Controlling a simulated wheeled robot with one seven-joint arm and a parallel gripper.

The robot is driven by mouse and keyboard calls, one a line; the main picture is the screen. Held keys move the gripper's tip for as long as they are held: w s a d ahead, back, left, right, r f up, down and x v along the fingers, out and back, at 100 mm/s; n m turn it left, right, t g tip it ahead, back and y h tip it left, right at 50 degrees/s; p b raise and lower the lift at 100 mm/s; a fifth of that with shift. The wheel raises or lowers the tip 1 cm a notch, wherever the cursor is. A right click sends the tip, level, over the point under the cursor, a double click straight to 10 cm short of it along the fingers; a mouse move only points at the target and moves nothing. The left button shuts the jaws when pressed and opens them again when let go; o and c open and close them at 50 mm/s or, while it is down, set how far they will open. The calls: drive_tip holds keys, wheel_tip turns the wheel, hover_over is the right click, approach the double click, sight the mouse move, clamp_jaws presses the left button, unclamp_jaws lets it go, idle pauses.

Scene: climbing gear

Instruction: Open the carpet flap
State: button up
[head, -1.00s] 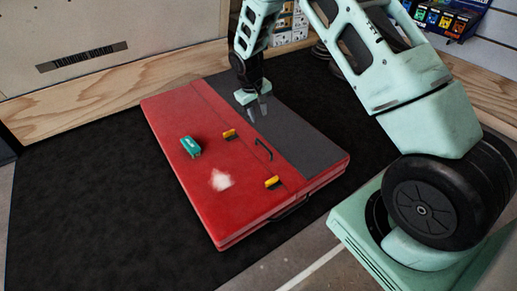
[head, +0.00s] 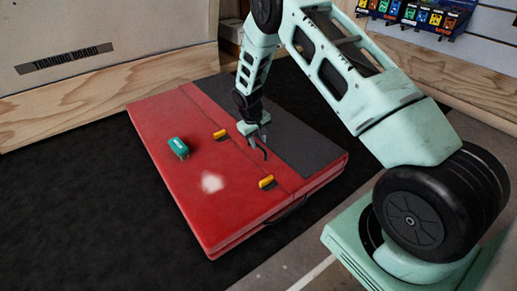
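The red crash pad (head: 180,200) lies flat on the dark floor mat. A dark grey carpet panel (head: 305,145), which looks like the carpet flap, lies flat along its right side. A thin black strap loop (head: 264,154) sits near the seam between red and grey. My gripper (head: 258,142) points down just above the seam, at the far end of the loop. Its two fingers look apart. Whether the loop lies between the fingers or touches them is not clear.
A teal brush-like block (head: 178,148), two yellow-and-black buckles (head: 220,134) (head: 266,182) and a white chalk patch (head: 212,183) are on the red top. A black carry handle (head: 287,213) is on the near side. A wooden-based wall (head: 100,112) stands behind.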

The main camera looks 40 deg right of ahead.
drive_tip(key=shift+d+f, duration=0.15)
drive_tip(key=shift+f, duration=0.65)
clamp_jaws()
drive_tip(key=shift+r, duration=0.1)
